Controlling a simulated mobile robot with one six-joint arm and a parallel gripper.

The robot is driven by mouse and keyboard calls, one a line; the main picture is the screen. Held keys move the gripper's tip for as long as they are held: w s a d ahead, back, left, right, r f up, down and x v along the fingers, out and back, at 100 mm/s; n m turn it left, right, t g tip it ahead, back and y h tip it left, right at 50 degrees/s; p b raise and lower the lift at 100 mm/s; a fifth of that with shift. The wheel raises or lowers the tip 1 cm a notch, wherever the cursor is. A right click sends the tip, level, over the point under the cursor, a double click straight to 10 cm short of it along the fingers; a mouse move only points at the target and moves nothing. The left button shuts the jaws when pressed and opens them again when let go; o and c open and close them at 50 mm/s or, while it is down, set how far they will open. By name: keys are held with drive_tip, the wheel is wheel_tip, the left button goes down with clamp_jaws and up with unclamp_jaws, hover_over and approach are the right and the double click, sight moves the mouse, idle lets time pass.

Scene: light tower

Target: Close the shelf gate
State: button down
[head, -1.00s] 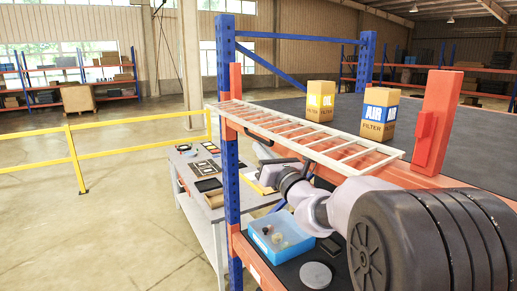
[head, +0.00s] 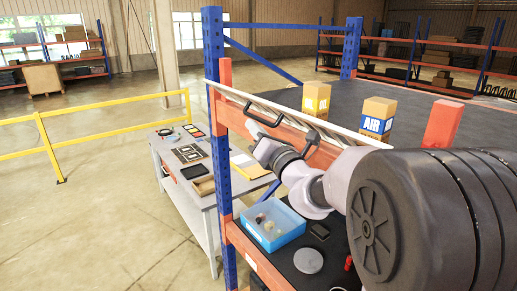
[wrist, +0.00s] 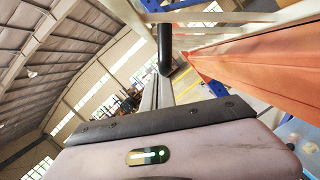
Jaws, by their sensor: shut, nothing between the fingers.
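The shelf gate (head: 340,131) is a pale rail frame with a black handle (head: 264,113), along the front of the shelf's upper level. In the head view it shows nearly edge-on as a thin strip, so its rungs are hidden. My gripper (head: 258,143) is shut and empty, just below and in front of the gate near the handle. In the wrist view the black handle (wrist: 165,48) is just beyond my fingers (wrist: 157,92), and pale gate rails (wrist: 240,17) show at the top. I cannot tell whether the fingers touch the handle.
An orange beam (head: 236,117) and blue upright (head: 218,125) frame the shelf. Two filter boxes, one (head: 316,99) left and one (head: 377,118) right, stand on the upper deck. A blue bin (head: 273,226) sits below. A grey table (head: 205,205) stands left; open floor lies beyond.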

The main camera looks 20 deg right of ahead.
sight(264, 101)
drive_tip(key=d+r+p, duration=0.1)
drive_tip(key=r, duration=0.1)
drive_tip(key=r+p, duration=0.1)
drive_tip(key=d+r+p, duration=0.1)
drive_tip(key=r, duration=0.1)
drive_tip(key=shift+w+d+r+p, duration=0.25)
drive_tip(key=shift+d+r+p, duration=0.05)
drive_tip(key=shift+p, duration=0.1)
drive_tip(key=shift+w+d+r+p, duration=0.2)
drive_tip(key=shift+d+r+p, duration=0.15)
drive_tip(key=shift+d+r, duration=0.15)
drive_tip(key=shift+w+d+r+p, duration=0.15)
drive_tip(key=shift+d+r+p, duration=0.2)
drive_tip(key=shift+d, duration=0.2)
drive_tip(key=shift+w+d+r+p, duration=0.2)
drive_tip(key=shift+d+r+p, duration=0.15)
drive_tip(key=shift+d, duration=0.25)
